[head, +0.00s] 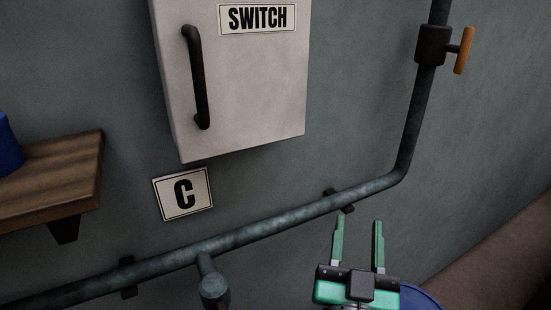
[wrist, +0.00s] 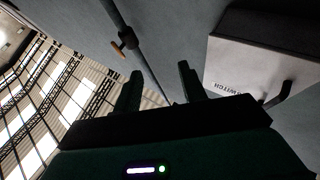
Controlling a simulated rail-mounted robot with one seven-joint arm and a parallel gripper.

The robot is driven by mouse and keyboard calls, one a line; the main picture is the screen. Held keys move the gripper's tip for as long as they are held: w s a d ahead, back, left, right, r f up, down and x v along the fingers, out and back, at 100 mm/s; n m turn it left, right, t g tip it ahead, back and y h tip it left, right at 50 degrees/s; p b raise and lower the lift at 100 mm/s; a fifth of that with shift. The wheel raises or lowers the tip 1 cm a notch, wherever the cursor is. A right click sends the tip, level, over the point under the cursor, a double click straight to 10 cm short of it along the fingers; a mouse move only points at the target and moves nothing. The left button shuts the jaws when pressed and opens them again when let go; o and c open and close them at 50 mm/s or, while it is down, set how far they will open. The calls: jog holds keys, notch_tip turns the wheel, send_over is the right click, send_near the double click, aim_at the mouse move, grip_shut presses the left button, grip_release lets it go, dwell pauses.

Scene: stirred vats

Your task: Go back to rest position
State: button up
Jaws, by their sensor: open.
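My gripper (head: 359,243) is at the lower right in the head view, with its two green fingers apart and nothing between them. It is in front of the grey wall, below the pipe (head: 290,216). In the wrist view my gripper (wrist: 160,88) shows as two dark fingers standing apart, with empty space between them. The wrist view looks up past the fingers along the wall. No rest position is marked in either view.
A white switch cabinet (head: 235,85) with a black handle hangs on the wall, shut. An orange valve handle (head: 464,50) is at the upper right. A wooden shelf (head: 55,178) holds a blue object (head: 6,148) at left.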

jog(key=s+a+r+n+t+y, duration=0.2)
jog(key=s+a+r+y, duration=0.1)
jog(key=s+a+r, duration=0.6)
jog(key=s+a+r+n+t+y, duration=0.15)
jog(key=s+a+r+y, duration=0.35)
jog(key=r, duration=0.6)
notch_tip(320, 180, up, 18)
jog(key=w+h+p, duration=0.1)
jog(key=p, duration=1.7)
jog(key=shift+a+g+p, duration=0.35)
jog(key=shift+a, duration=0.05)
jog(key=shift+w+f, duration=0.1)
